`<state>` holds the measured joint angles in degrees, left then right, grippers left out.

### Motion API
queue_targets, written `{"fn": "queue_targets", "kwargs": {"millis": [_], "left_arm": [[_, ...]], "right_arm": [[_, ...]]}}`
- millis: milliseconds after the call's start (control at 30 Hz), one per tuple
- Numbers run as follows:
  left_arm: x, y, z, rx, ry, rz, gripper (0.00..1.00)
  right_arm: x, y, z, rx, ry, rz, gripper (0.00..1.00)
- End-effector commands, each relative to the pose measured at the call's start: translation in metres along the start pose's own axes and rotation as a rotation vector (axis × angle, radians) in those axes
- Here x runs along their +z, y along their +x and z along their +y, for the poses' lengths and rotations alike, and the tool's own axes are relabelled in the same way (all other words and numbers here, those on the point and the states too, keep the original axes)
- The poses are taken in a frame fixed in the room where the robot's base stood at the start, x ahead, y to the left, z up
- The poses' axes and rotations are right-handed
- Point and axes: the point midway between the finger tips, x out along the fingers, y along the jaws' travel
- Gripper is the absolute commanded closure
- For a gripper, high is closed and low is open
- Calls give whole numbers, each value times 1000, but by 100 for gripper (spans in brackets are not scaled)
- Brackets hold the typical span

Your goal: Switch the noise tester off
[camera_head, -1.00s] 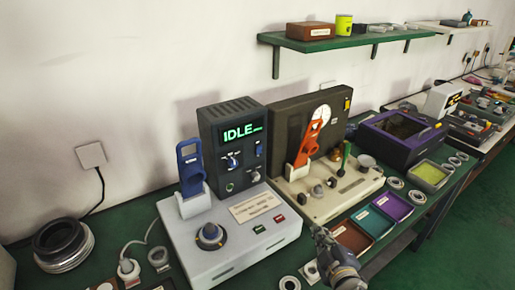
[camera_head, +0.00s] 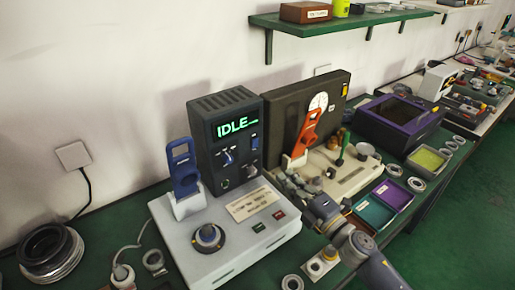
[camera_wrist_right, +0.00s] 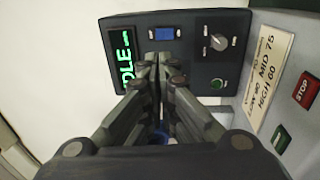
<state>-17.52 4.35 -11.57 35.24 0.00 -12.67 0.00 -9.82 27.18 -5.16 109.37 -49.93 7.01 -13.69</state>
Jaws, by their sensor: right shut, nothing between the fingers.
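The noise tester (camera_head: 235,214) has a light grey base and a dark upright panel with a green "IDLE" display (camera_head: 236,127). A blue rocker switch (camera_head: 254,143) sits on the panel; it also shows in the right wrist view (camera_wrist_right: 165,33). A selector knob (camera_head: 228,157) and a green button (camera_wrist_right: 217,83) are on the same panel. My right gripper (camera_head: 272,176) is shut and empty, just right of the panel in the head view. In the right wrist view its fingertips (camera_wrist_right: 159,66) point at the panel, below the rocker; contact cannot be told. My left gripper is out of view.
A blue handled tool (camera_head: 183,165) stands in a holder on the base. Beside my right arm is a second tester (camera_head: 345,172) with an orange tool. Coloured trays (camera_head: 373,217) and loose rings (camera_head: 292,282) lie near my arm.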

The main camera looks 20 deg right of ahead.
Motion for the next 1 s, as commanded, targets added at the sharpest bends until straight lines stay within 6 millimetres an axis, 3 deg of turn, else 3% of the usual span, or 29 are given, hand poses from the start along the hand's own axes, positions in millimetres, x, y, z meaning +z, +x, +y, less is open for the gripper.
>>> {"fn": "queue_targets", "kwargs": {"millis": [167,700,1000], "left_arm": [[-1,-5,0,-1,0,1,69],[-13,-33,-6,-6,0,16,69],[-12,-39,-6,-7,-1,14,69]], "right_arm": [[1,11,2,2,1,-2,100],[0,105,4,3,4,-1,100],[0,136,1,1,2,-1,100]]}}
